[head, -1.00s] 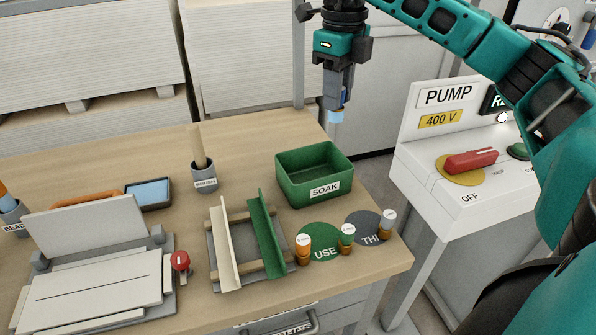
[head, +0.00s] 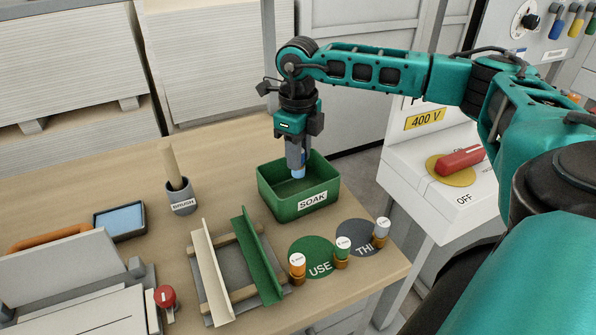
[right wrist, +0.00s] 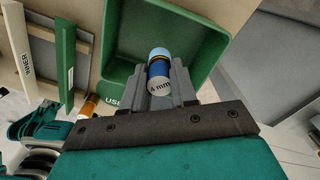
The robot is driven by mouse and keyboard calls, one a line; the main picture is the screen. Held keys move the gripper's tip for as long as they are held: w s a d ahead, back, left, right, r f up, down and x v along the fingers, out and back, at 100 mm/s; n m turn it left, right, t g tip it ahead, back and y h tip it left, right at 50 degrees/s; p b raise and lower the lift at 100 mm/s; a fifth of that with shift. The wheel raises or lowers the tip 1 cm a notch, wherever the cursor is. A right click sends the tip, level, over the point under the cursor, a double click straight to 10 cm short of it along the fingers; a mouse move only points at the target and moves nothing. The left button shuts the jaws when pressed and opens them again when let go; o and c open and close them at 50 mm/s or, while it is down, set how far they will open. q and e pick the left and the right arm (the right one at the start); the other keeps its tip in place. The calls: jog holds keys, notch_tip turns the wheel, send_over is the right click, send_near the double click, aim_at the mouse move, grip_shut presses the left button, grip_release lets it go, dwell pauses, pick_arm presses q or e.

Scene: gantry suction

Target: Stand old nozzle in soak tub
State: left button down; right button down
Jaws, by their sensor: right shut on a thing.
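My right gripper (head: 297,160) points down over the green soak tub (head: 303,208), which has a SOAK label on its front. It is shut on a blue nozzle with a light blue tip (head: 298,173), tip down. In the right wrist view the gripper (right wrist: 168,92) grips this nozzle (right wrist: 159,71), whose grey end reads 4 mm. The tub (right wrist: 202,50) lies beyond the nozzle there. The tip overlaps the tub's interior in the head view; I cannot tell whether it touches the tub floor. My left gripper is out of view.

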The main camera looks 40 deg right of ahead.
aim_at(298, 175)
jog(key=shift+f, duration=2.9)
jog(key=shift+f, duration=0.15)
jog(key=c, duration=0.9)
grip_release()
notch_tip(298, 175, up, 12)
jog(key=shift+r, duration=0.2)
